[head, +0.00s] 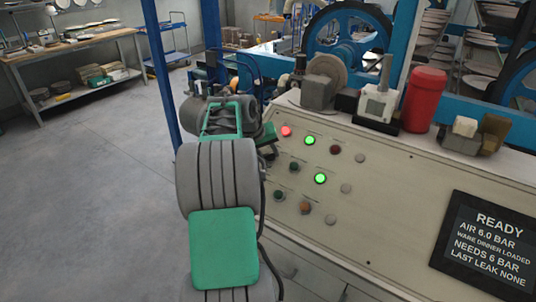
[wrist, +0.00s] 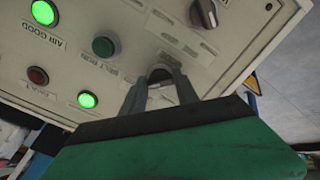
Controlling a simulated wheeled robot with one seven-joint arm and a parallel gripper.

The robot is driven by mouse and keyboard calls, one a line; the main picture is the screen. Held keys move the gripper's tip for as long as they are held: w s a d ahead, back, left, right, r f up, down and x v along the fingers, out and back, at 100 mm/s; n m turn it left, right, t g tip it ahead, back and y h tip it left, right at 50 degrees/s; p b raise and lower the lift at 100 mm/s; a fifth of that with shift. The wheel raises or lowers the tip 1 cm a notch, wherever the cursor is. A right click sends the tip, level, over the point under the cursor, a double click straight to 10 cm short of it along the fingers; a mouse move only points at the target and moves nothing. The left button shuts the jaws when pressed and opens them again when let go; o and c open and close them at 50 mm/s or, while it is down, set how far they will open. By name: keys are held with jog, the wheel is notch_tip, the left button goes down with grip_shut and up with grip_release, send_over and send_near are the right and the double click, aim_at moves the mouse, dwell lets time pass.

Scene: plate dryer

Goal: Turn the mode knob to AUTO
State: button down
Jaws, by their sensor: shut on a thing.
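My gripper (wrist: 160,92) is at the control panel (wrist: 75,18), its two grey fingers shut around a dark round knob (wrist: 161,73). The knob is mostly hidden between the fingers. Its label is too small to read, so I cannot tell its setting or confirm from lettering that it is the mode knob. A second dark knob with a pale pointer (wrist: 204,13) sits beyond it, apart from my fingers. In the head view my arm covers the panel's left end and hides the held knob.
A green button (wrist: 104,46) and a lit green lamp (wrist: 87,99) lie left of my fingers. A dark red lamp (wrist: 38,75) is further left. In the head view, a display reading READY (head: 490,245) is at the panel's right; a red cylinder (head: 423,100) stands behind.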

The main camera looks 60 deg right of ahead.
jog(key=c, duration=0.9)
grip_release()
jog(key=v, duration=0.8)
